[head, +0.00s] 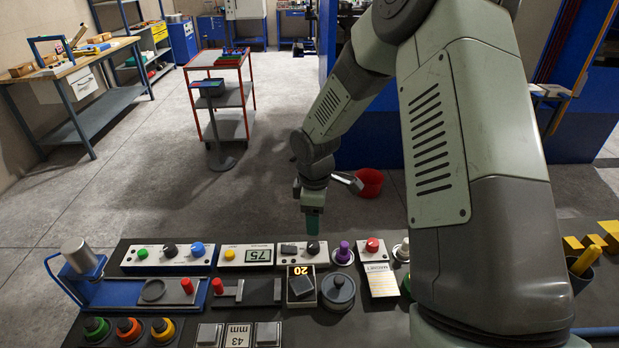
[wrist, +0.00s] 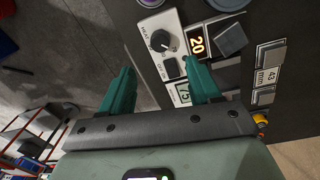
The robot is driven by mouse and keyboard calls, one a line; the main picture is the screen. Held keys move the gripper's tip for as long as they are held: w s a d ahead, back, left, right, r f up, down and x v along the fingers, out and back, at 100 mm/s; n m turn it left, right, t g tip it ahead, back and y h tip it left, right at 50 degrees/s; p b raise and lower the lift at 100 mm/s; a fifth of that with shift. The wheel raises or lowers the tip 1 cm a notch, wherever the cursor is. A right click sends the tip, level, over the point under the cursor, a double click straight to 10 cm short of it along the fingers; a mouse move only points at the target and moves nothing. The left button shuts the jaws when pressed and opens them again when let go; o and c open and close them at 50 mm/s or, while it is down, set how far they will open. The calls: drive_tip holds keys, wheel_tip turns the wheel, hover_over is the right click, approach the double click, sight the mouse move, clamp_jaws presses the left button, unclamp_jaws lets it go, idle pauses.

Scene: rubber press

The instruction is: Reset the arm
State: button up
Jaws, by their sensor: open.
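My arm reaches forward from the right side of the head view. My gripper (head: 313,222) hangs pointing down above the far edge of the control panel (head: 200,327). In the wrist view, my gripper (wrist: 160,82) shows two green fingers spread well apart with nothing between them. The panel's heat module, with a black knob (wrist: 164,40) and a black rocker switch (wrist: 172,68), lies beyond and between the fingertips. The fingers look apart from the panel, though the exact height is hard to tell.
The panel bears a purple knob (head: 344,252), a red button (head: 372,245), a lit display reading 20 (head: 299,271) and a round grey dial (head: 338,290). A blue press (head: 85,270) stands at its left.

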sight(314, 244)
drive_tip(key=f, duration=1)
drive_tip(key=shift+w+f, duration=0.3)
drive_tip(key=shift+r, duration=0.1)
